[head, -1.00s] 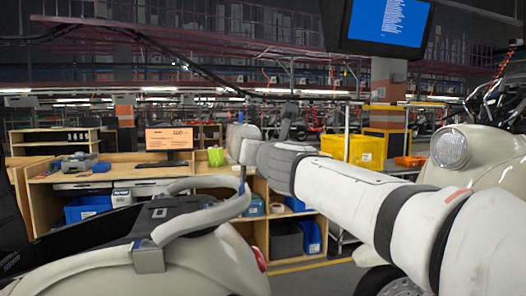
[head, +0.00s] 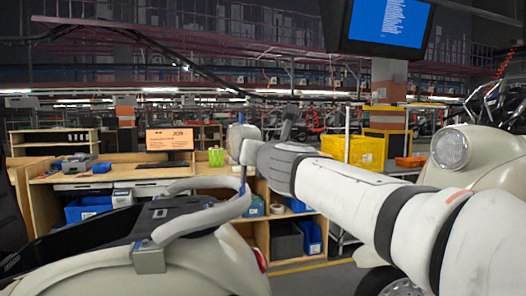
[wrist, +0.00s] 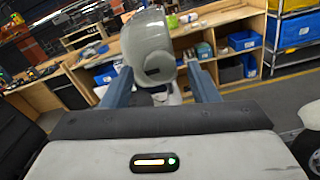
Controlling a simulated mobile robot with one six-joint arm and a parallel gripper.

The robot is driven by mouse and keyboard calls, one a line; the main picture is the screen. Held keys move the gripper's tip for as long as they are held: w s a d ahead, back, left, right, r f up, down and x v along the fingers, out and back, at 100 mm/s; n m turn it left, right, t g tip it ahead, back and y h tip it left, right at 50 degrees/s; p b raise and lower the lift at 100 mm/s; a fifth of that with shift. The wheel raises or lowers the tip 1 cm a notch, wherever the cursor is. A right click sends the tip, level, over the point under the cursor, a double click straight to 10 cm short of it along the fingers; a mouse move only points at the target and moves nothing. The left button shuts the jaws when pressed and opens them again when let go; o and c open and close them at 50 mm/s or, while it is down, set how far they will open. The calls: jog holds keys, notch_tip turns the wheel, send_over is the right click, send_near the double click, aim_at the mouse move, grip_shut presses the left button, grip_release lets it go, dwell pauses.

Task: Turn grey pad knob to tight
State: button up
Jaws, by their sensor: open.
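The grey pad (head: 238,140) stands upright on a post above the rear grab rail of a cream scooter (head: 190,265). In the wrist view the pad (wrist: 143,35) is a rounded grey block, and its round knob with a dark end face (wrist: 160,67) points towards me. My gripper (wrist: 160,78) is open, with one blue-grey finger on each side of the knob. Gaps show between the fingers and the knob, so I see no grip on it. In the head view my gripper (head: 249,152) is beside the pad, and its fingers are hard to make out.
The scooter's grab rail (head: 205,215) curves below the pad. A wooden workbench (head: 120,175) with blue bins stands behind, with a yellow crate (head: 355,150) to its right. Another cream scooter (head: 465,155) stands at the right, behind my arm. Bare floor shows between the scooters.

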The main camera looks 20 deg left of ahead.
jog(key=shift+s, duration=0.1)
jog(key=v, duration=0.7)
jog(key=shift+s+d, duration=0.2)
jog(key=shift+s, duration=0.1)
jog(key=s+d+f+n+g+h+p, duration=0.2)
jog(key=d+f+n+g+p, duration=0.1)
jog(key=d+f+n, duration=0.55)
jog(key=s+d+f+n+g+h+p, duration=0.1)
jog(key=s+d+f+n+g+p, duration=0.3)
jog(key=f+n, duration=0.7)
jog(key=s+d+f+n+g+h, duration=0.2)
jog(key=s+d+f+n, duration=0.3)
jog(key=d, duration=0.4)
jog(key=s+d+f+n+g+h+p, duration=0.1)
jog(key=s+d+f+n+g+h, duration=0.2)
jog(key=s+d+f+n, duration=0.3)
jog(key=s+d+n+h, duration=0.1)
jog(key=s+d, duration=0.1)
jog(key=d, duration=0.1)
jog(key=shift+f+n+g+h+p, duration=0.25)
jog(key=shift+n+g+h+p, duration=0.05)
jog(key=shift+n, duration=0.05)
